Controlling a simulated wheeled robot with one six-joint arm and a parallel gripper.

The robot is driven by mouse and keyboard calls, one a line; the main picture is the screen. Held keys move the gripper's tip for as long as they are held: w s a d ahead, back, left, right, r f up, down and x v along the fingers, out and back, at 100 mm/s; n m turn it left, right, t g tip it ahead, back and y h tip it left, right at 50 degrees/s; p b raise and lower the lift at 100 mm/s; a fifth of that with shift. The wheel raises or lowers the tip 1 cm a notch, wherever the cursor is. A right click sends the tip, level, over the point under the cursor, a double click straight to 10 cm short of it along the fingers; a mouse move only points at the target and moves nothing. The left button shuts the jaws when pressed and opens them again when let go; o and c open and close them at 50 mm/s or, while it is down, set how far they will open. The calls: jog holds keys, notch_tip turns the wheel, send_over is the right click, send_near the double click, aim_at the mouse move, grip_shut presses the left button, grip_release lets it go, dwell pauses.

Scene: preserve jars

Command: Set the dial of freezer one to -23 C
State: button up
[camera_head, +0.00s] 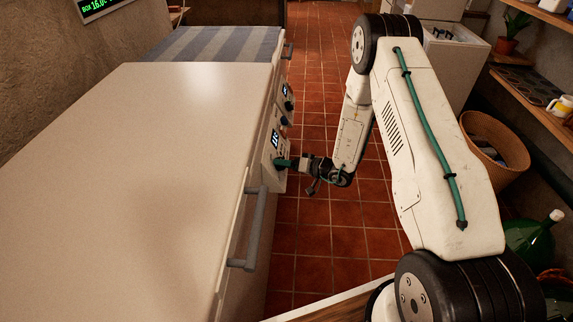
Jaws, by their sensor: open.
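A long white chest freezer (150,150) fills the left side. On its right-hand face, near the far end, is a control panel with a small lit display (275,139), too small to read. My gripper (284,163) is at the lower part of this panel, open, with its fingertips at or very close to it. The dial there is mostly hidden by the fingers, and I cannot tell whether they touch it. A second panel (285,95) farther along has a lit display and dark knobs (285,121). I cannot read which freezer is number one.
A grey handle (252,235) sticks out from the near freezer's face. A striped cloth (215,45) covers the surface beyond. A wall display (97,7) hangs at top left. A wicker basket (493,150) and green bottle (533,236) stand at right. The tiled floor (320,235) is clear.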

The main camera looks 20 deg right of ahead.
jog(key=shift+w+a, duration=0.1)
jog(key=shift+w, duration=0.05)
jog(key=c, duration=1)
